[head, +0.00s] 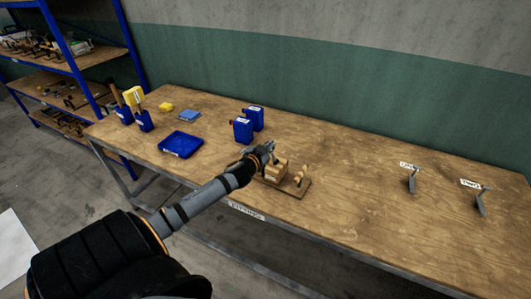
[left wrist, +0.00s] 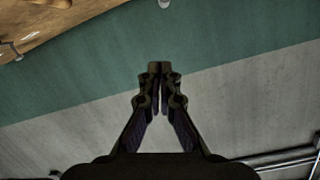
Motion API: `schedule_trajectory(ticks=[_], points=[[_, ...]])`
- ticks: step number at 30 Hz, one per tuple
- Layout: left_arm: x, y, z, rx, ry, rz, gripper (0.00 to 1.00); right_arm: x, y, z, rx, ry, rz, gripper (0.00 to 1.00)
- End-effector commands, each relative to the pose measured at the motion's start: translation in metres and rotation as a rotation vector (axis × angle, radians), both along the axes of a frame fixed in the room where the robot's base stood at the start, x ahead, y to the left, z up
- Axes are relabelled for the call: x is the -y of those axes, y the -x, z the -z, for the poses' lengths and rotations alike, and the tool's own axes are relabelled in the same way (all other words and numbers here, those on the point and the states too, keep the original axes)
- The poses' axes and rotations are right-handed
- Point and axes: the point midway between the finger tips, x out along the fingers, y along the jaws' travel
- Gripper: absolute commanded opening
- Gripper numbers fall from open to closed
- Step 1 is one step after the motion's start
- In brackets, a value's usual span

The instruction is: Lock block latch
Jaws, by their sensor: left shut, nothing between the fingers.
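The wooden block latch (head: 276,171) sits on a flat wooden base (head: 291,189) near the front edge of the workbench, in the head view. A small upright wooden piece (head: 300,177) stands at the right end of the base. My left gripper (head: 271,148) is just above and behind the block, partly covering it; I cannot tell whether it touches. In the left wrist view its fingers (left wrist: 159,68) are shut with nothing between them, pointing toward the wall. The exact position of the latch part is too small to tell. My right gripper is not in view.
Two blue containers (head: 243,130) stand behind the block. Two metal brackets (head: 412,180) stand at the right. The bench (head: 350,160) between block and brackets is clear.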

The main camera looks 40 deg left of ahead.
Motion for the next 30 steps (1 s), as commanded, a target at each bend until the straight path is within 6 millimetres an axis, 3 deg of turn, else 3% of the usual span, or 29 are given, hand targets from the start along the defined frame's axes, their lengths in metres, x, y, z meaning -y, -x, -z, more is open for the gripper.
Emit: schedule_trajectory(ticks=[4,11,30], points=[[0.006,0.032,-0.005,-0.007,-0.013,0.003,0.0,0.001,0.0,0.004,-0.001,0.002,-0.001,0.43],[0.013,0.06,-0.014,-0.004,-0.008,0.001,0.0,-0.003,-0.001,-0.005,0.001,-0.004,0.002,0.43],[0.014,0.064,-0.014,0.001,-0.001,0.0,0.0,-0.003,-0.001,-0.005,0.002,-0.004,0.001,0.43]])
